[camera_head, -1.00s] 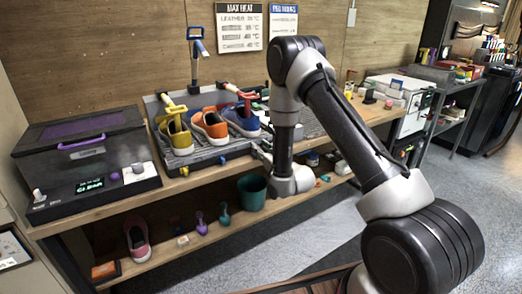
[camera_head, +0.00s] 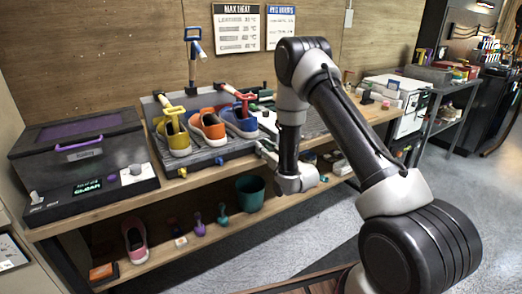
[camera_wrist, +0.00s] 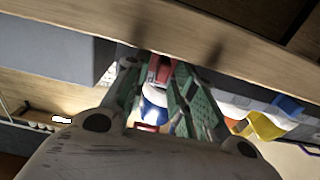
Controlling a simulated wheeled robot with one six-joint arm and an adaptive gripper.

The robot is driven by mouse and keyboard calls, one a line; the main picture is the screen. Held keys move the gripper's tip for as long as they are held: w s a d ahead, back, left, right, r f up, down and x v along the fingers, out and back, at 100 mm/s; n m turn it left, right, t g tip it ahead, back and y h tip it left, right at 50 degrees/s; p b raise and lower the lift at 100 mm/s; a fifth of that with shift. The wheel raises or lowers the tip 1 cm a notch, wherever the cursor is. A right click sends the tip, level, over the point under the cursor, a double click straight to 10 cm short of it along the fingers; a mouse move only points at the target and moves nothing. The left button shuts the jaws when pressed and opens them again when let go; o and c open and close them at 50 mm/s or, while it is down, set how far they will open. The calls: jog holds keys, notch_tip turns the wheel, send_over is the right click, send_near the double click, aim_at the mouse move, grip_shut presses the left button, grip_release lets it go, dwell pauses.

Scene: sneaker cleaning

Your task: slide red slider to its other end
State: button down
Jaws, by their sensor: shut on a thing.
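In the wrist view, a small red piece, which looks like the red slider (camera_wrist: 160,67), sits between the two green fingers of my gripper (camera_wrist: 158,72). The fingers are shut on it, close below a wooden edge (camera_wrist: 200,35). In the head view, my gripper (camera_head: 267,152) is at the front of the bench, just right of the shoe rack (camera_head: 213,158). The slider and its track cannot be made out there, and its ends are not clear in the wrist view.
The rack holds a yellow shoe (camera_head: 178,141), an orange shoe (camera_head: 208,130) and a blue shoe (camera_head: 240,122). A dark box (camera_head: 80,150) with a purple handle stands at left. A teal bucket (camera_head: 250,193) is on the lower shelf. Floor in front is open.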

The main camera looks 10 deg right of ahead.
jog(key=shift+d, duration=0.15)
jog(key=c, duration=1.5)
grip_release()
jog(key=shift+d, duration=0.1)
jog(key=v, duration=1.2)
